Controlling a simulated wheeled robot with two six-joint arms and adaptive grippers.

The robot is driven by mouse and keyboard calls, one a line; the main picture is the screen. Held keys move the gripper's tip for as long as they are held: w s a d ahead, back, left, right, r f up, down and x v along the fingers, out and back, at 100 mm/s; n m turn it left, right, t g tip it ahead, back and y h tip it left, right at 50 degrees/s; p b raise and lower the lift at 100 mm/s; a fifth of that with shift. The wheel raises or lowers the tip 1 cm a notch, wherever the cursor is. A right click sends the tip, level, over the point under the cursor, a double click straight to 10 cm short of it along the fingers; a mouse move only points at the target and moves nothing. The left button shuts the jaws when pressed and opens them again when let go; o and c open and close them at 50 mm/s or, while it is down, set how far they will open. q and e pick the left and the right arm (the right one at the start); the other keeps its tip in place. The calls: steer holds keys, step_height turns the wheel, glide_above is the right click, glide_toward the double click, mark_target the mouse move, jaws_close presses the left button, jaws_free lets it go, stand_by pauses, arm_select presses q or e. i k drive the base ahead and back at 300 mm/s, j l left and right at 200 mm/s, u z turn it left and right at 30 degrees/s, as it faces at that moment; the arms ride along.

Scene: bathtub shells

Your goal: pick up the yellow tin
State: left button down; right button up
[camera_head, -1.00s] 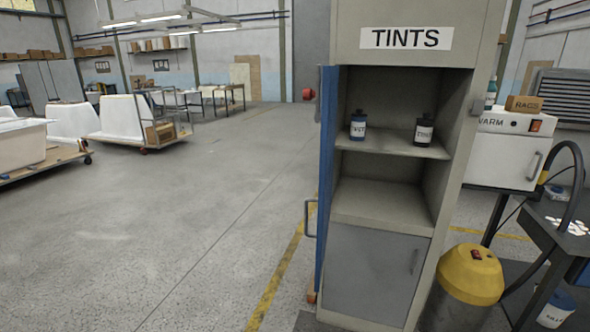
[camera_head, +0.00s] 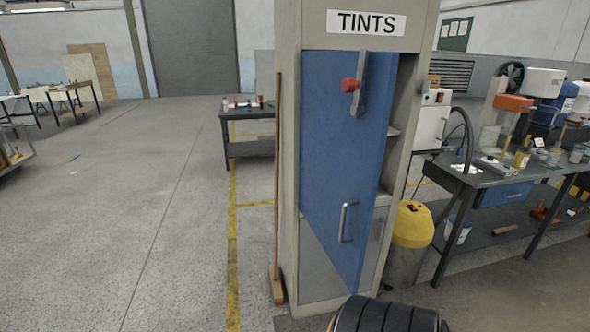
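A small yellow tin (camera_head: 521,159) stands on the dark workbench (camera_head: 500,183) at the right, among other containers; it is small in view and I cannot read a label. The grey TINTS cabinet (camera_head: 288,180) stands mid-picture. Its blue door (camera_head: 335,150) covers most of the opening and stands a little ajar, with a narrow gap at its right. The shelf contents are hidden behind it. Neither of my grippers shows; a black ribbed part of mine is at the bottom edge.
A yellow-lidded bin (camera_head: 412,226) stands between cabinet and workbench. A white box-shaped unit (camera_head: 431,122) is behind it. A broom (camera_head: 277,220) leans at the cabinet's left side. A dark table (camera_head: 247,149) stands farther back. The floor at left is open.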

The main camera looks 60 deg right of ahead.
mark_target(521, 160)
steer(key=z, duration=3.55)
steer(key=i+z, duration=0.15)
steer(key=i, duration=0.35)
steer(key=i+j+z, duration=0.15)
steer(key=i, duration=0.4)
steer(key=i+j+z, duration=0.1)
steer(key=i, duration=0.4)
steer(key=i+j+z, duration=0.15)
steer(key=i, duration=0.4)
